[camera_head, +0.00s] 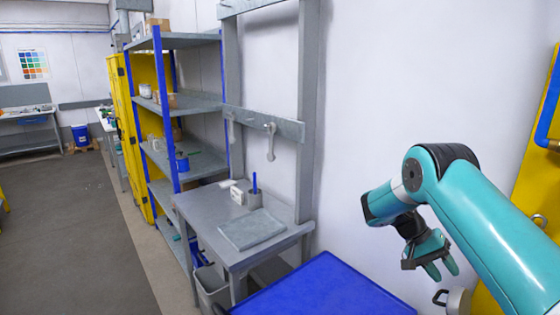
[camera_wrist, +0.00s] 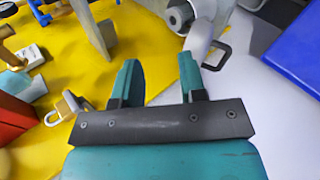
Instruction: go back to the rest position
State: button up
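My gripper (camera_head: 441,267) hangs at the right of the head view, at the end of my teal arm, in front of the white wall. In the wrist view my gripper (camera_wrist: 160,78) shows two teal fingers standing well apart with nothing between them. It is open and empty. Below and beyond the fingers lie a yellow surface and a pale floor or wall area.
A blue top (camera_head: 322,290) is at the bottom middle, left of my gripper. A grey table (camera_head: 190,207) with a cloth stands behind it, beside blue-grey shelving (camera_head: 195,103). A yellow panel (camera_head: 540,190) is at the right. Floor at left is clear.

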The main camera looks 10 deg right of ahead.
jog(key=s+a+r+n+t+y+b, duration=0.25)
jog(key=a+n+b, duration=0.2)
jog(key=a, duration=0.45)
jog(key=s+a+r+n+t+y+b, duration=0.15)
jog(key=a+r+n+t+b, duration=0.3)
jog(key=a, duration=0.45)
jog(key=s+a+n+y+b, duration=0.2)
jog(key=s+a+n+y, duration=0.1)
jog(key=s+a, duration=0.4)
jog(key=s+a+n+y+b, duration=0.3)
jog(key=s+a, duration=0.4)
jog(key=s, duration=0.7)
jog(key=shift+a+n, duration=0.15)
jog(key=shift+n, duration=0.15)
